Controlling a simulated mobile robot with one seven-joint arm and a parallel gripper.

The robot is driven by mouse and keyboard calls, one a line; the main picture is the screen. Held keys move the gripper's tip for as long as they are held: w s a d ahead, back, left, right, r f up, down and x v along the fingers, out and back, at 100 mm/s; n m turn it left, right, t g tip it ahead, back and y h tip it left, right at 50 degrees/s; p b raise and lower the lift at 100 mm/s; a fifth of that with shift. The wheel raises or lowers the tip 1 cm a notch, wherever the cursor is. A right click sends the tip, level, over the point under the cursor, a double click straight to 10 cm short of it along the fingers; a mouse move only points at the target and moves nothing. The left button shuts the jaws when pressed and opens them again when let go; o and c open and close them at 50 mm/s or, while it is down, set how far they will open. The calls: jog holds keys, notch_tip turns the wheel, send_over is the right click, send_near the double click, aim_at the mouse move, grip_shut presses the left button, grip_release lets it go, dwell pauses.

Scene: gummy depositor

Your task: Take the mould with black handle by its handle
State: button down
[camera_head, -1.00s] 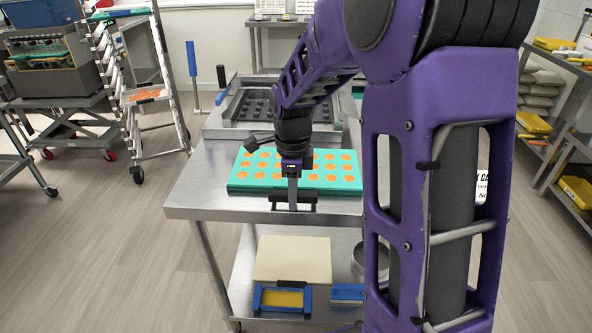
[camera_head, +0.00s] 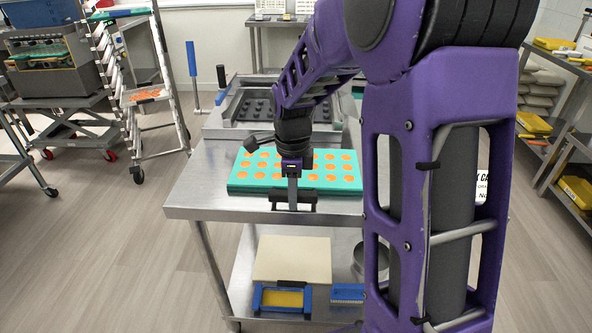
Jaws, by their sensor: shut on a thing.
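The mould (camera_head: 243,186) is a flat teal-green block with rows of orange-filled round cavities. It lies on the steel table top. Its black handle (camera_head: 307,202) sticks out from the near edge, toward the table's front. My gripper (camera_head: 292,205) points down at the handle, and its fingers are shut on it. The arm hides part of the mould's middle, and the upright purple arm link hides the area to its right.
The steel table (camera_head: 190,205) has bare room left of the mould. Behind the mould stands the depositor (camera_head: 240,105) with a dark-studded bed. The lower shelf holds a cream board (camera_head: 292,260) and a blue-framed yellow tray (camera_head: 283,299). A wheeled rack (camera_head: 150,120) stands at left.

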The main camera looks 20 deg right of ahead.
notch_tip(320, 180, up, 10)
jog(key=shift+r+p, duration=0.1)
jog(key=shift+p, duration=0.9)
dwell(1.3)
jog(key=c, duration=1.2)
grip_release()
jog(key=shift+c, duration=0.2)
grip_shut()
